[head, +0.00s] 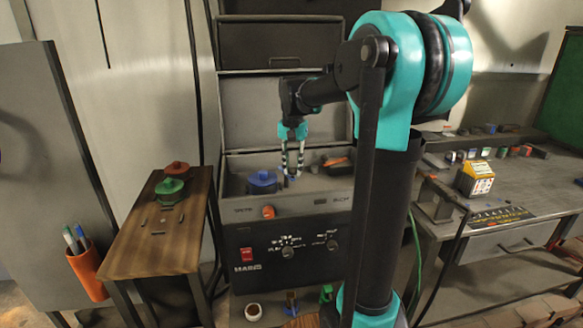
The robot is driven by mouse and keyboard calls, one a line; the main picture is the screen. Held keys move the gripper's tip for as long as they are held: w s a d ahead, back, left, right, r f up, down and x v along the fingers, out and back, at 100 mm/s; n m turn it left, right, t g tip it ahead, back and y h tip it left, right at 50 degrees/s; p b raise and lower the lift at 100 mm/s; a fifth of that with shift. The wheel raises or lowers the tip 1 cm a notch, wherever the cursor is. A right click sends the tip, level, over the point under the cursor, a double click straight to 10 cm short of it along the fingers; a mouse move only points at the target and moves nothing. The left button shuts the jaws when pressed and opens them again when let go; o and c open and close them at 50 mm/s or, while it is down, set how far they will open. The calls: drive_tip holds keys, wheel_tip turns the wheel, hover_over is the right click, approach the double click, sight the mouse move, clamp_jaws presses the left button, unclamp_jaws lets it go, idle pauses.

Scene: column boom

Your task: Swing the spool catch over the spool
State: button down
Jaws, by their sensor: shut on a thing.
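A blue spool (262,183) sits in the left part of the open compartment on top of the dark machine. My gripper (292,172) points down into this compartment, just right of the spool. Its fingers are shut on a small part at their tips, which appears to be the spool catch; the part is too small and too covered by the fingers to make out its shape. The gripper stands beside the spool, not above it.
An orange-and-black item (335,161) lies right of my gripper in the compartment. The raised lid (265,110) stands behind. A wooden side table (150,245) at left holds red (177,169) and green spools (169,187). A cluttered workbench (520,190) is at right.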

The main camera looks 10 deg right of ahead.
drive_tip(key=shift+w+d+n, duration=0.5)
drive_tip(key=shift+w+n, duration=0.2)
drive_tip(key=shift+n, duration=1.65)
drive_tip(key=shift+w+d+n, duration=0.45)
drive_tip(key=shift+w+n, duration=0.3)
drive_tip(key=shift+n, duration=1.65)
drive_tip(key=shift+w+d+n, duration=0.5)
drive_tip(key=shift+w+n, duration=0.2)
drive_tip(key=shift+n, duration=1.65)
drive_tip(key=c, duration=1.3)
unclamp_jaws()
drive_tip(key=shift+o, duration=0.2)
wheel_tip(320, 180, up, 12)
